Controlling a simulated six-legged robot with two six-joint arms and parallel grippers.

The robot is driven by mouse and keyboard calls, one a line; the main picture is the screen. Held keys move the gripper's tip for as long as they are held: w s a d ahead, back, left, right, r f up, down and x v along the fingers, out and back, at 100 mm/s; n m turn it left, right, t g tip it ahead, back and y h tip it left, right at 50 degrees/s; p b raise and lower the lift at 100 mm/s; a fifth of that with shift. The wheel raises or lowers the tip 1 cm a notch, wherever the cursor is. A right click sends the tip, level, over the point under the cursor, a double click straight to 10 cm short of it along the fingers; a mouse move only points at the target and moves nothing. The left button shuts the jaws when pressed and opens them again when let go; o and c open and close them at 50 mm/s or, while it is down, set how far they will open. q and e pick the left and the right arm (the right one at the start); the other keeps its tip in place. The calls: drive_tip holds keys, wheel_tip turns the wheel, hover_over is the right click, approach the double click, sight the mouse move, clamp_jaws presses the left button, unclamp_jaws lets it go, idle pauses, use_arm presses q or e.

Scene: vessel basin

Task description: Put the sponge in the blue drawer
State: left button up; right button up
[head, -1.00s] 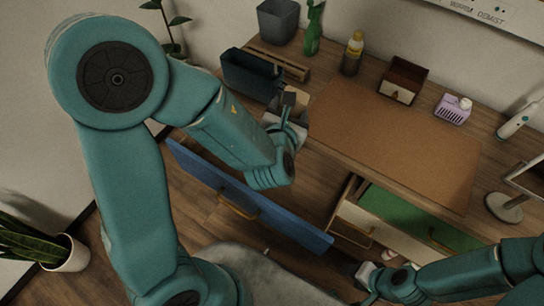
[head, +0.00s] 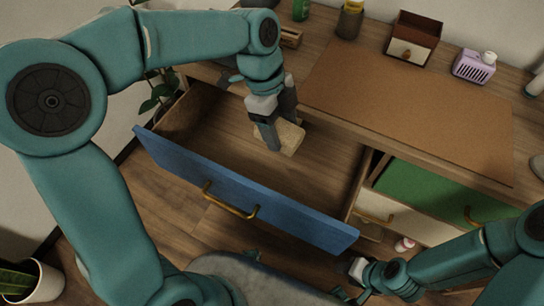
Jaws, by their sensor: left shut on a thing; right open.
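The blue drawer (head: 225,190) is pulled open, and its wooden inside shows, with no other object seen in it. My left gripper (head: 280,142) points down over the back right part of the open drawer. It is shut on the tan sponge (head: 291,139), which appears within the drawer's outline. I cannot tell whether the sponge touches the drawer floor. My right gripper (head: 352,282) is open and empty, low at the bottom right, in front of the cabinet.
A brown mat (head: 405,115) covers the desk top. A small wooden box (head: 412,38) and a purple holder (head: 474,67) stand behind it. A green drawer (head: 430,195) sits right of the blue one. A potted plant (head: 35,283) stands at lower left.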

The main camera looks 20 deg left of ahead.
sight(302, 132)
use_arm(q)
drive_tip(key=d, duration=0.1)
drive_tip(key=w+d, duration=0.1)
drive_tip(key=d+r+h, duration=0.1)
drive_tip(key=shift+w+d+r+n+b, duration=0.1)
drive_tip(key=shift+w+d+n+b, duration=0.05)
drive_tip(key=shift+n+b, duration=0.2)
wheel_tip(302, 132, down, 14)
drive_tip(key=b, duration=0.3)
drive_tip(key=shift+f+b, duration=0.55)
drive_tip(key=shift+f, duration=2.05)
use_arm(e)
drive_tip(key=shift+d+f, duration=0.1)
drive_tip(key=shift+f, duration=2.85)
use_arm(q)
drive_tip(key=shift+f, duration=0.15)
use_arm(e)
drive_tip(key=shift+f, duration=0.15)
use_arm(q)
drive_tip(key=o, duration=1)
drive_tip(key=shift+w, duration=0.1)
drive_tip(key=shift+r, duration=0.2)
use_arm(e)
drive_tip(key=shift+r, duration=0.2)
